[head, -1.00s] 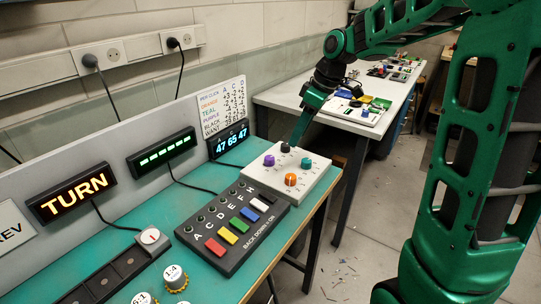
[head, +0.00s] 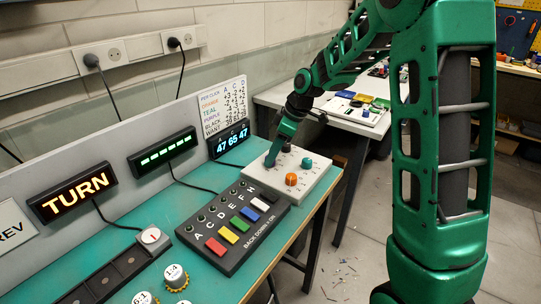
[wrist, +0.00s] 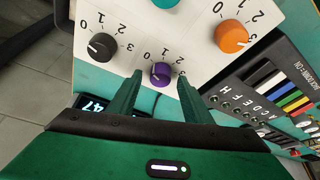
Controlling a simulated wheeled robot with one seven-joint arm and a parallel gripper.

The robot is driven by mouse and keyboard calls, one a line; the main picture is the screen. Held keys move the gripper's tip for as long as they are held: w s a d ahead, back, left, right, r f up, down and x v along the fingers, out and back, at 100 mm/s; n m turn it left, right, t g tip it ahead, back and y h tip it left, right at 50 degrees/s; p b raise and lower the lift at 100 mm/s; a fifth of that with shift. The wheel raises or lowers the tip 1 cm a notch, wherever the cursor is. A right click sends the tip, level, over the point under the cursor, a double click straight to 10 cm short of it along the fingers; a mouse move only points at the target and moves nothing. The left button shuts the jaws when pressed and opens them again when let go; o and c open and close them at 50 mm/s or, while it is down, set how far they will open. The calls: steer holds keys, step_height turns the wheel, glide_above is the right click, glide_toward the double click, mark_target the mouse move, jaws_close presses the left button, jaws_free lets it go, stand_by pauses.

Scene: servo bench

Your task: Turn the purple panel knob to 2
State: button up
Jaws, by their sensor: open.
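The purple knob (wrist: 160,73) sits on the white panel (wrist: 120,20) in the wrist view, with the digits 0, 1 and 2 visible around it. A pale mark shows on it, but I cannot tell which digit it points to. My gripper (wrist: 160,78) is open, with one green finger on each side of the purple knob. I cannot tell whether the fingers touch it. In the head view my gripper (head: 271,160) reaches down over the panel (head: 262,177) and hides the purple knob.
The panel also bears a black knob (wrist: 103,46), an orange knob (wrist: 232,36) and a teal knob (head: 307,162). A switch box (head: 235,228) with coloured levers stands in front. A TURN sign (head: 72,193) is lit.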

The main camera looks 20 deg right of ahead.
steer(key=shift+a+f, duration=0.1)
steer(key=shift+f, duration=0.25)
steer(key=shift+c, duration=0.3)
steer(key=c, duration=1)
